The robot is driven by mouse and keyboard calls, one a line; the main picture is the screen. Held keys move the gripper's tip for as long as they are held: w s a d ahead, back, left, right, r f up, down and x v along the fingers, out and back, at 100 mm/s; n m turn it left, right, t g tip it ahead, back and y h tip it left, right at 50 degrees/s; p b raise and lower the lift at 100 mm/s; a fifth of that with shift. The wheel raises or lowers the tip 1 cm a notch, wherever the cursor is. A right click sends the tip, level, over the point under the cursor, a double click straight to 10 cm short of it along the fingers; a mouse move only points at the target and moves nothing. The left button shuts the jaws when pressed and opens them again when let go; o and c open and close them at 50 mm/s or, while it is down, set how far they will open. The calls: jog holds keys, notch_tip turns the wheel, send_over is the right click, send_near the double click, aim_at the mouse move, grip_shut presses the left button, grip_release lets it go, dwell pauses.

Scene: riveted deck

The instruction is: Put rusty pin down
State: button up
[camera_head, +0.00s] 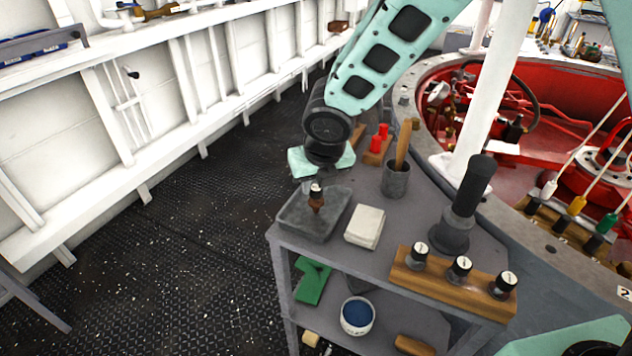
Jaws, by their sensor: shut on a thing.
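The rusty pin (316,203) is brown, with a dark top bearing a white label. My gripper (316,184) points down and is shut on its top. The pin hangs upright over the shallow grey tray (290,219) on the grey cart top. I cannot tell whether its lower tip touches the tray floor. A wooden rack (440,282) at the cart's front right holds three dark pins with white labels.
A whitish block (365,227) lies just right of the tray. A grey cup (396,180) holds a wooden handle. A tall dark cylinder (463,208) stands at right. The lower shelf holds a blue-filled bowl (357,315).

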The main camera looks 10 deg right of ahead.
jog(key=o, duration=1)
jog(key=shift+s+r, duration=0.1)
jog(key=shift+r, duration=0.3)
jog(key=a+p+v, duration=0.1)
jog(key=p+v, duration=0.2)
jog(key=v, duration=0.8)
jog(key=s+d+m+g, duration=0.2)
jog(key=s+d+m, duration=0.1)
jog(key=s+m, duration=0.9)
jog(key=s+d+m+g, duration=0.2)
jog(key=s+d+m, duration=0.2)
jog(key=s+m, duration=0.7)
jog(key=shift+s+d+r+m, duration=0.25)
jog(key=shift+s+m, duration=0.1)
jog(key=shift+m, duration=3.45)
